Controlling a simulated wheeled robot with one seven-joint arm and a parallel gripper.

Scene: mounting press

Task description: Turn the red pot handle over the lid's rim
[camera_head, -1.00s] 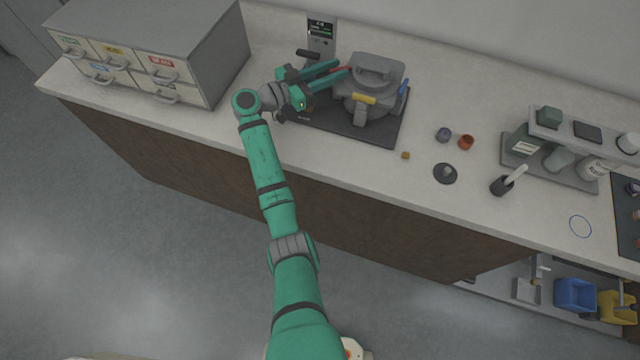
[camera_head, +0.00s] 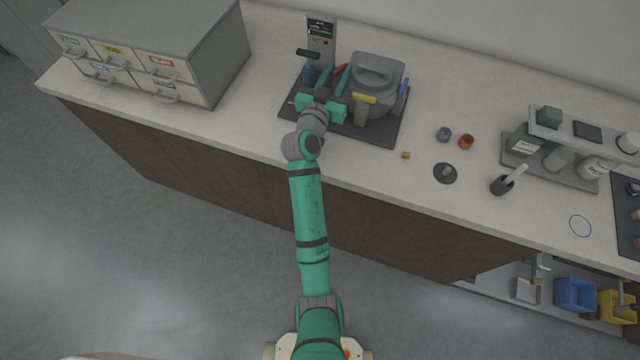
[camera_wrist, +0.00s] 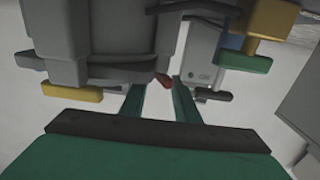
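The grey pot with its lid (camera_head: 375,82) stands on the dark base plate (camera_head: 385,130) of the press. Its red handle (camera_head: 340,69) shows only in part on the pot's left side, by my fingers. My gripper (camera_head: 333,78) is left of the pot, pointing toward the back of the counter. In the wrist view, my two teal fingers are apart, and the red handle's tip (camera_wrist: 163,80) appears in the gap near the fingertips. I cannot tell whether they touch it. The pot's yellow handle (camera_head: 364,98) faces front, and its blue handle (camera_head: 404,87) is on the right.
A grey press column (camera_head: 320,40) with a dark lever stands behind my gripper. A drawer cabinet (camera_head: 215,65) stands to the left. Small caps, a dark disc (camera_head: 445,173) and a rack (camera_head: 560,150) lie to the right. The counter front is clear.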

